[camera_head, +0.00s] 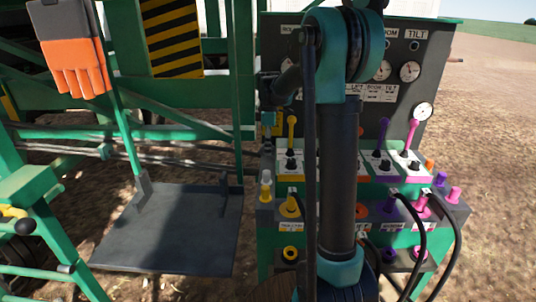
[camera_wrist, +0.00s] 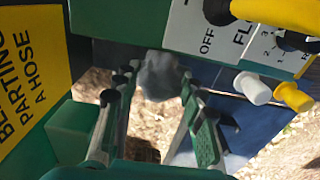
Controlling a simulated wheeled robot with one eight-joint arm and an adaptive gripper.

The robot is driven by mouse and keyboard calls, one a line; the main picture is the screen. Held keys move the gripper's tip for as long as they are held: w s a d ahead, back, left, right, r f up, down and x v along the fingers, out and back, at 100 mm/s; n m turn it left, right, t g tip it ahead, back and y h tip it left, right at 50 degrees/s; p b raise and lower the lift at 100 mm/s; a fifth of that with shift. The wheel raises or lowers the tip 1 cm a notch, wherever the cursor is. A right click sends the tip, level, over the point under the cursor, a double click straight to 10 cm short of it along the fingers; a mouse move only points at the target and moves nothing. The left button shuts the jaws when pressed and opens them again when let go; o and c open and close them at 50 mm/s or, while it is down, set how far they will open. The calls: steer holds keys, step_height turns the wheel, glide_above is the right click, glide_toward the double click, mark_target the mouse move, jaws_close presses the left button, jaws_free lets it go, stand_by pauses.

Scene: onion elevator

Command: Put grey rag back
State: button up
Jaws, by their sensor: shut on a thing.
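The grey rag (camera_wrist: 160,76) is a small crumpled lump between the fingertips of my gripper (camera_wrist: 157,84) in the wrist view. My gripper is shut on it, with the fingers still well apart at their bases. The rag is held just below the edge of a green housing with a white OFF label (camera_wrist: 206,35). I cannot tell whether the rag touches that housing. In the head view my arm covers the middle of the control panel (camera_head: 430,60), and neither the rag nor the fingertips can be made out there.
A dark flat platform (camera_head: 170,235) lies left of the panel. An orange and grey glove (camera_head: 78,62) hangs at upper left beside a striped board (camera_head: 170,38). Coloured levers and black hoses (camera_head: 455,235) stand out at right. White (camera_wrist: 252,88) and yellow (camera_wrist: 293,97) caps show close by.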

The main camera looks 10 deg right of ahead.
steer(key=shift+f, duration=1.7)
steer(key=shift+f, duration=0.1)
steer(key=o, duration=1.2)
step_height(320, 180, up, 12)
steer(key=shift+d+r, duration=0.1)
steer(key=shift+r, duration=0.05)
